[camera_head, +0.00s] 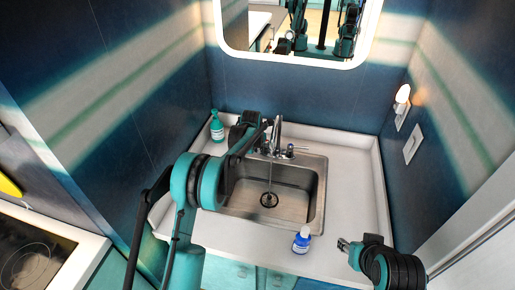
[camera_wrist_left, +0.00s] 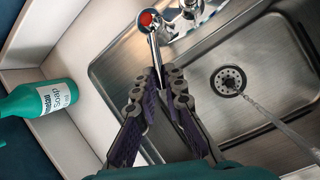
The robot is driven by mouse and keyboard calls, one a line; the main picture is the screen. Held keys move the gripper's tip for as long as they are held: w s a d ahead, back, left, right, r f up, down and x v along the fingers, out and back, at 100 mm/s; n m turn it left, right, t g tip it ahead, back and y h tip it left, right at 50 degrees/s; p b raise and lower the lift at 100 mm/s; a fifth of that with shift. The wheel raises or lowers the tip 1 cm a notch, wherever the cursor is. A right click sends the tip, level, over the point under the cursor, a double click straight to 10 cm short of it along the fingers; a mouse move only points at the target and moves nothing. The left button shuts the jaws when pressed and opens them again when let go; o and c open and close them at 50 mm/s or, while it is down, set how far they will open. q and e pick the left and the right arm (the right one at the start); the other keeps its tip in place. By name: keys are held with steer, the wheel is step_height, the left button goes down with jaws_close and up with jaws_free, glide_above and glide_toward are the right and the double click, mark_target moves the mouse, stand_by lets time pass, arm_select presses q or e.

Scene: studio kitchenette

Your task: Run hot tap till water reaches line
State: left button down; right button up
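My left gripper (camera_head: 266,127) is at the tap (camera_head: 277,135) behind the sink (camera_head: 310,197). In the left wrist view the hot tap lever (camera_wrist_left: 155,55), with a red cap, lies between the fingertips of my left gripper (camera_wrist_left: 159,82). Whether the pads press on it is unclear. A thin stream of water (camera_wrist_left: 278,122) runs down in the sink (camera_wrist_left: 268,118). The drain (camera_wrist_left: 228,81) shows on the basin floor, and I see no standing water and no fill line. My right gripper (camera_head: 343,245) is over the counter's front right, away from the tap; its fingers are too small to judge.
A green soap bottle (camera_head: 217,127) stands at the counter's back left corner and shows in the left wrist view (camera_wrist_left: 40,99). A blue bottle (camera_head: 302,241) stands at the sink's front edge. The counter (camera_head: 352,190) right of the sink is clear. A mirror hangs above.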

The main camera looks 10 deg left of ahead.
arm_select(q)
steer(key=c, duration=1.6)
jaws_free()
steer(key=shift+r, duration=0.1)
steer(key=v, duration=1.1)
steer(key=shift+s+r, duration=0.2)
steer(key=shift+r, duration=0.15)
